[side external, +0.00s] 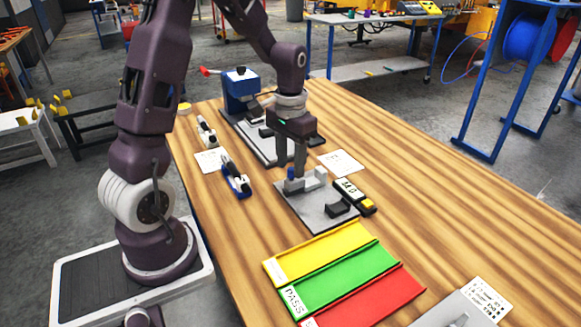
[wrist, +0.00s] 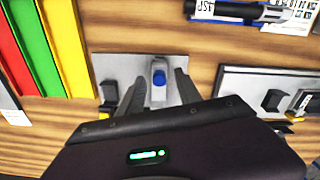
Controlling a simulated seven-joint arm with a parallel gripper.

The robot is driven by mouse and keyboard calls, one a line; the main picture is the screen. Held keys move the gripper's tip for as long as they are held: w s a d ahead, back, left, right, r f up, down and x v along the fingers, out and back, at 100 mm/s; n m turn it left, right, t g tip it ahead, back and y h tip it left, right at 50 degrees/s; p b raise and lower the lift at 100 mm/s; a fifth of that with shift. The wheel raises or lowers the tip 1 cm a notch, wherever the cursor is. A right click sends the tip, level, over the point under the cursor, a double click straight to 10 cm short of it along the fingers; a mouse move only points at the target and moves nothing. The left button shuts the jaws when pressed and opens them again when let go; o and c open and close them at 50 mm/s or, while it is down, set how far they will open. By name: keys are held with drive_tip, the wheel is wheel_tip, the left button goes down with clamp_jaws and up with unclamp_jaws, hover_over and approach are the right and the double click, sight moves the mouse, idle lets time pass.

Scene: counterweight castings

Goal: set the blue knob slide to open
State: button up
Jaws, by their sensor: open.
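The blue knob (side external: 291,174) stands on a small light-grey slide block (side external: 314,181) on a grey base plate (side external: 298,208). In the wrist view the round blue knob (wrist: 159,78) sits at the top of the slide block (wrist: 158,96), with the plate (wrist: 105,66) around it. My gripper (side external: 292,170) points down over the block, and its fingers partly hide the knob in the side view. In the wrist view my gripper (wrist: 160,84) is open, one finger each side of the knob, with visible gaps. I cannot read open or closed marks on the slide.
A dark block (side external: 341,208) stands on the plate, beside a handheld meter (side external: 353,192) with a yellow end. Yellow (side external: 318,252), green (side external: 340,278) and red (side external: 368,298) trays lie in front. A blue clamp device (side external: 240,88) stands behind; a blue-black tool (side external: 235,178) lies left.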

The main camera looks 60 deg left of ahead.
sight(291, 169)
wheel_tip(291, 169, up, 5)
drive_tip(key=shift+r, duration=0.2)
drive_tip(key=s+d+r+m+t, duration=0.1)
drive_tip(key=s+d+r+t, duration=0.1)
drive_tip(key=s+d+r, duration=0.5)
drive_tip(key=s+d+r+m+t, duration=0.2)
drive_tip(key=s+d+t, duration=0.1)
drive_tip(key=s+d, duration=0.5)
drive_tip(key=shift+s+d+r+t, duration=0.2)
drive_tip(key=shift+s+r+t, duration=0.15)
drive_tip(key=shift+s, duration=0.7)
